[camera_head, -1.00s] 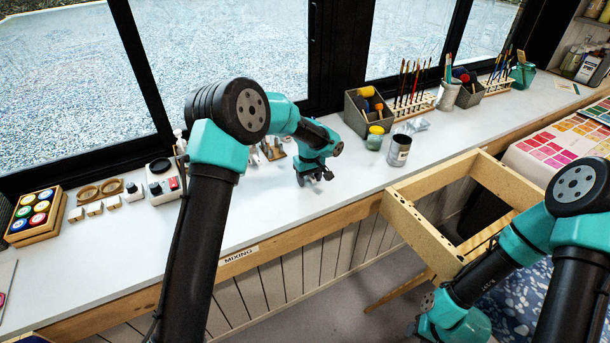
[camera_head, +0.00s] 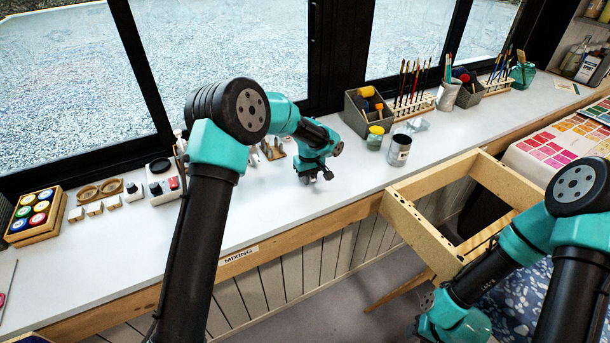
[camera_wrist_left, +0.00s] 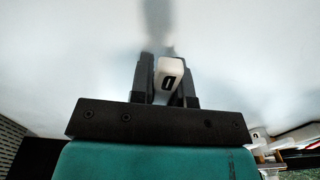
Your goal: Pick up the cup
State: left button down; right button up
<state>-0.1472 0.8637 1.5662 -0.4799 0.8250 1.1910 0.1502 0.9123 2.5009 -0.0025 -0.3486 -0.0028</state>
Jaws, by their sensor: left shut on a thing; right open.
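My left gripper (camera_head: 314,177) is low over the white counter, near its middle. In the left wrist view, the left gripper (camera_wrist_left: 167,85) is shut on a small whitish piece (camera_wrist_left: 170,70) with a dark ring-like mark. I cannot tell whether this piece is the cup; in the head view the gripper hides it. A grey cup-like tin (camera_head: 399,151) with a dark inside stands upright on the counter to the right, apart from the left gripper. My right gripper (camera_head: 418,327) is low at the bottom, below the wooden frame; its fingers barely show.
Paint pots (camera_head: 36,214) and small blocks (camera_head: 95,208) lie left. The counter between (camera_head: 270,205) is clear.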

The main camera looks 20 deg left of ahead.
pick_arm(q)
jog(key=shift+r, duration=0.1)
jog(key=shift+r, duration=0.45)
notch_tip(320, 180, up, 3)
jog(key=shift+f, duration=0.1)
jog(key=s+d+r, duration=0.1)
jog(key=s+d, duration=0.3)
jog(key=s, duration=1.1)
jog(key=shift+s, duration=0.25)
jog(key=shift+w+d+r, duration=0.1)
jog(key=shift+d, duration=0.05)
jog(key=w+d+r+m, duration=0.2)
jog(key=w+d+m, duration=0.2)
jog(key=d+m, duration=0.3)
jog(key=shift+w+d+r+m, duration=0.15)
jog(key=shift+w+d+m, duration=0.15)
jog(key=shift+m, duration=1.9)
jog(key=shift+d, duration=0.1)
